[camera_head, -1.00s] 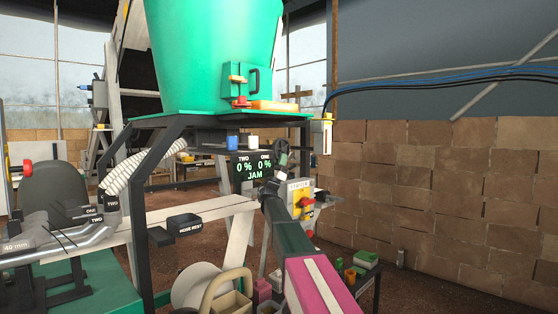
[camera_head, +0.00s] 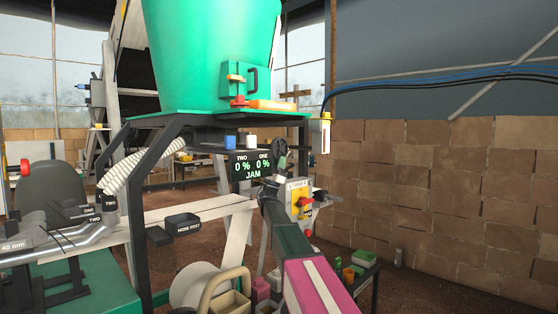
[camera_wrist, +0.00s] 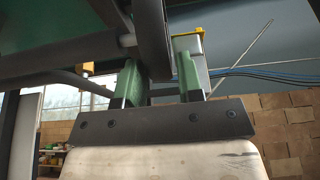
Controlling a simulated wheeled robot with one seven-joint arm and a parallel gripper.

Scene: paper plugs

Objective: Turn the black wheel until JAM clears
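The black wheel (camera_head: 281,152) stands beside the right edge of the display (camera_head: 252,166), under the green hopper's platform. The display reads TWO 0 %, ONE 0 % and JAM. My gripper (camera_wrist: 160,68) is at the wheel. In the wrist view its two green fingers stand on either side of the wheel's dark curved rim (camera_wrist: 154,35), which runs down between them. I cannot tell whether the fingers press on the rim. In the head view my arm hides the gripper's lower side, and the fingertips are too small to make out.
A switch box (camera_head: 300,200) with a red and yellow knob sits just right of my arm. The green hopper (camera_head: 210,55) is above on black legs. A block wall (camera_head: 440,190) closes the right side.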

